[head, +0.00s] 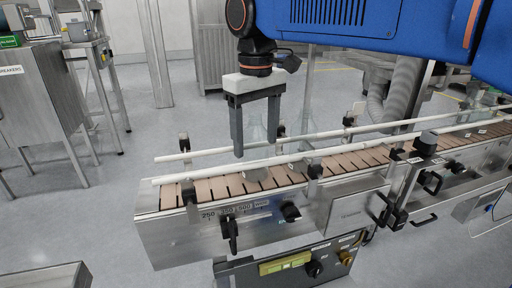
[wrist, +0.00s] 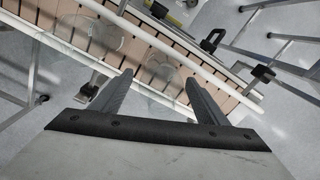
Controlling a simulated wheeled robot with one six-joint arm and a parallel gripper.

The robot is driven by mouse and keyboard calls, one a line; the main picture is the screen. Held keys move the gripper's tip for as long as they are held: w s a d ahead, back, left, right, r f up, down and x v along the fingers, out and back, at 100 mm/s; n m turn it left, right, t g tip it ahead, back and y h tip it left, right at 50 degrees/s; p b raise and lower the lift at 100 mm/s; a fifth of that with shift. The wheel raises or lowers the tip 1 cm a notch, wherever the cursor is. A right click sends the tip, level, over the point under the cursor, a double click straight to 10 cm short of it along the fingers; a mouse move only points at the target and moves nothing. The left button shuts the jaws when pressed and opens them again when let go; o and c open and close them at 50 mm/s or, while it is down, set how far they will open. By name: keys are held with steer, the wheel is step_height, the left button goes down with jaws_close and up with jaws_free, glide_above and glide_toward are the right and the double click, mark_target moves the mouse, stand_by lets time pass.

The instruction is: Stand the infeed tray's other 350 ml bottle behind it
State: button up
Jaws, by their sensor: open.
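My gripper (head: 256,148) is open and points down over the near end of the conveyor (head: 215,188), its fingers reaching down near the guide rails. Two clear bottles show faintly in the wrist view. One bottle (wrist: 160,72) appears between and beyond my fingertips (wrist: 158,80). The other bottle (wrist: 100,36) is farther up and left along the belt. In the head view the clear glass is hard to make out around the fingers. I cannot tell either bottle's size. The metal edge of a tray (head: 48,274) shows at the lower left; most of it is cut off.
Two white guide rails (head: 230,167) run along the conveyor, held by dark clamps and knobs. A control box (head: 290,266) with a yellow-green display sits below it. A steel cabinet (head: 40,105) stands at the left. The floor between cabinet and conveyor is clear.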

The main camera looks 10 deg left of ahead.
mark_target(256, 113)
step_height(256, 113, up, 9)
steer(key=shift+f, duration=0.15)
steer(key=shift+s, duration=0.15)
stand_by(0.4)
